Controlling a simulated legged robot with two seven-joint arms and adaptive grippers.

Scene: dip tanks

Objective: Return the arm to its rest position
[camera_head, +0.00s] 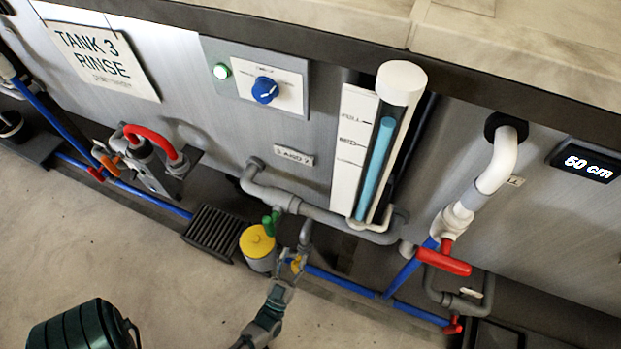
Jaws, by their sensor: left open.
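My left arm comes in at the bottom middle. Its gripper (291,272) is open, low in front of the tank wall, near a thin grey pipe and the blue floor pipe. Small fingertip details are hard to make out, and I cannot tell whether it touches the pipework. A yellow-topped canister (258,246) with a green fitting stands just left of the gripper. My right gripper is not in view.
The tank front has a blue knob (265,90), a level gauge (384,150), a red valve handle (445,263) and a "50 cm" display (587,163). A dark grate (212,232) lies left of the canister. A dark green ribbed object (80,328) sits lower left. Floor between is clear.

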